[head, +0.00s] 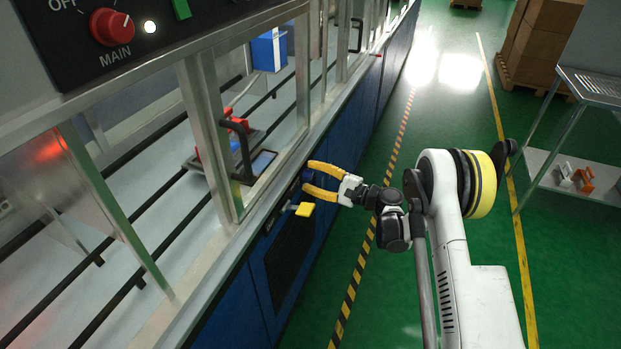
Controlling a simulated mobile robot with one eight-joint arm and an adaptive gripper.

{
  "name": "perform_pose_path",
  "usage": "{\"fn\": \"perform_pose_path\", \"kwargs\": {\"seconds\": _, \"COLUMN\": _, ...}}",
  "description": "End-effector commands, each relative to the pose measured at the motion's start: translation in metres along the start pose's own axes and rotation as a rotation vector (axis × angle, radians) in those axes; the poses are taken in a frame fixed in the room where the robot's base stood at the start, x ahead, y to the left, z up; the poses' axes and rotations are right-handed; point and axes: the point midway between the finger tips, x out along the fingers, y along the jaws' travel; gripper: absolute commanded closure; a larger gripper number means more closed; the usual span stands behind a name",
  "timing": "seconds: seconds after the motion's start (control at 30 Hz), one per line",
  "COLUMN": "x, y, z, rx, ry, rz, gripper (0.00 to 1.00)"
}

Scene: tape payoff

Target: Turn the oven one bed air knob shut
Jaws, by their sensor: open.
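The blue front panel of the machine (228,311) runs along the left of the aisle. A yellow handle (305,209) on a short silver stem sticks out just below the gripper. No label is readable at either, so I cannot tell which is the bed air knob. My gripper has two curved yellow fingers, spread apart and pointing left at the panel. I cannot tell whether they touch the blue part.
A red MAIN knob (111,27) is at top left. A metal shelf cart (590,88) and stacked boxes (545,38) stand right. The green aisle floor (385,300) is clear.

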Motion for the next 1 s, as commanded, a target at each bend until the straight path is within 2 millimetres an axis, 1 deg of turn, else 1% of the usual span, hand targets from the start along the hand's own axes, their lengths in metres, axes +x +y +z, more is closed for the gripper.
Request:
{"fn": "perform_pose_path", "kwargs": {"seconds": 0.13, "x": -0.0002, "y": -0.0003, "z": 0.0001, "rx": 0.0, "ry": 0.0, "rz": 0.0, "gripper": 0.51}}
{"fn": "perform_pose_path", "kwargs": {"seconds": 0.17, "x": -0.0002, "y": -0.0002, "z": 0.0001, "rx": 0.0, "ry": 0.0, "rz": 0.0, "gripper": 0.58}}
{"fn": "perform_pose_path", "kwargs": {"seconds": 0.2, "x": -0.0002, "y": -0.0002, "z": 0.0001, "rx": 0.0, "ry": 0.0, "rz": 0.0, "gripper": 0.71}}
{"fn": "perform_pose_path", "kwargs": {"seconds": 0.27, "x": -0.0003, "y": -0.0002, "z": 0.0001, "rx": 0.0, "ry": 0.0, "rz": 0.0, "gripper": 0.89}}
{"fn": "perform_pose_path", "kwargs": {"seconds": 0.3, "x": -0.0003, "y": -0.0002, "z": 0.0001, "rx": 0.0, "ry": 0.0, "rz": 0.0, "gripper": 1.0}}
{"fn": "perform_pose_path", "kwargs": {"seconds": 0.67, "x": -0.0004, "y": 0.0003, "z": 0.0001, "rx": -0.032, "ry": -0.002, "rz": -0.003, "gripper": 1.0}}
{"fn": "perform_pose_path", "kwargs": {"seconds": 0.87, "x": -0.0005, "y": 0.0005, "z": -0.0001, "rx": -0.13, "ry": -0.007, "rz": -0.014, "gripper": 1.0}}
{"fn": "perform_pose_path", "kwargs": {"seconds": 1.0, "x": -0.0004, "y": 0.001, "z": -0.0005, "rx": -0.241, "ry": -0.013, "rz": -0.024, "gripper": 1.0}}
